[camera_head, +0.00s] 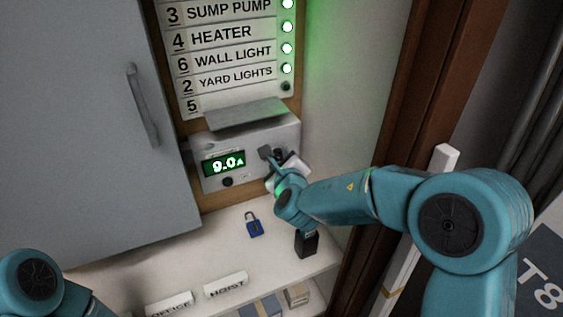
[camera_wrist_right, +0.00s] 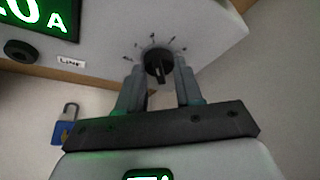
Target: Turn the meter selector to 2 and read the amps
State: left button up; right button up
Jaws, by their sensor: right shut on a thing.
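The meter (camera_head: 245,150) is a pale box on the back wall. Its green display (camera_head: 223,163) shows a figure with an A; it looks like 9.0 A or 0.0 A, and the first digit is unclear. The dark selector knob (camera_wrist_right: 157,62) is on the meter's face, ringed by small marks too small to read. My right gripper (camera_wrist_right: 158,80) has its two fingers on either side of the knob, shut on it. In the head view, my right gripper (camera_head: 272,158) reaches the meter's right part and hides most of the knob. My left gripper is out of view.
A blue padlock (camera_head: 254,225) lies on the white shelf below the meter, with a black item (camera_head: 306,243) to its right. OFFICE (camera_head: 170,304) and HOIST (camera_head: 225,285) labels are at the front. A grey cabinet door (camera_head: 90,130) stands left. A label panel (camera_head: 225,50) with several green lamps is above.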

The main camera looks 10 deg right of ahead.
jog(key=o, duration=1)
jog(key=shift+s, duration=0.1)
jog(key=b+v, duration=0.1)
jog(key=v, duration=1.5)
jog(key=shift+r, duration=0.1)
